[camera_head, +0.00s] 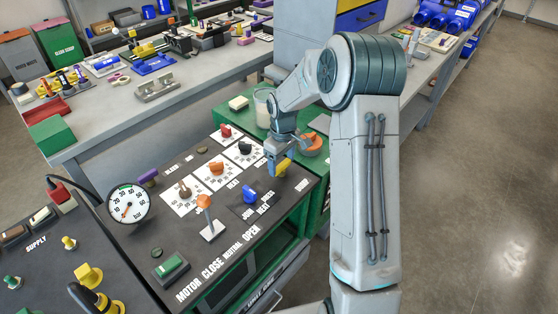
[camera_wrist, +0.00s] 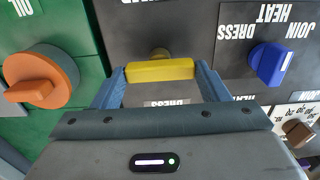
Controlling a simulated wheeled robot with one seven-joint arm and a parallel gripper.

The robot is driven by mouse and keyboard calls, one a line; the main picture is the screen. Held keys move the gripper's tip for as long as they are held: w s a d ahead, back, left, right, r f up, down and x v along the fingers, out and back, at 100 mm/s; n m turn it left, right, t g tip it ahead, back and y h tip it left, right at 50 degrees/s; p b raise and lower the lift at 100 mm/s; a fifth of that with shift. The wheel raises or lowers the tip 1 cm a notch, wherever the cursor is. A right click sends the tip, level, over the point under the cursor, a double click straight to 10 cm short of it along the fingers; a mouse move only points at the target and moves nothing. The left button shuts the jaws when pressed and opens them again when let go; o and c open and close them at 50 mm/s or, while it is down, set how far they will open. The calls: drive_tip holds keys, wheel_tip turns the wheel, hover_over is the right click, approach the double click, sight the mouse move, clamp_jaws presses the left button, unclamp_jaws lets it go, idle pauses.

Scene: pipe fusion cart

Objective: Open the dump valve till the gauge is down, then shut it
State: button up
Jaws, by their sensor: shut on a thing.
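The round white gauge (camera_head: 127,203), marked in bar, stands at the left of the black control panel. Its red needle is small and seems to point toward the lower left; I cannot read an exact value. My gripper (camera_head: 279,165) is at the panel's far right corner, shut on a yellow bar handle (camera_head: 285,166). In the wrist view the yellow handle (camera_wrist: 160,70) lies crosswise between the two blue fingers of my gripper (camera_wrist: 160,84). Its label is partly cut off, so I cannot confirm that it is the dump valve.
A blue knob (camera_head: 250,194) sits nearby on the panel, by the JOIN, HEAT and DRESS labels. An orange knob (camera_head: 311,144) is on the green box beyond. Several dial knobs lie farther left. Open floor is at the right.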

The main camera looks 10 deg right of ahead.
sight(281, 164)
drive_tip(key=shift+w+a+r, duration=0.15)
drive_tip(key=shift+w+r, duration=0.05)
drive_tip(key=o, duration=1)
drive_tip(key=shift+f, duration=0.1)
drive_tip(key=shift+s, duration=0.1)
wheel_tip(281, 164, up, 14)
drive_tip(key=shift+f, duration=0.1)
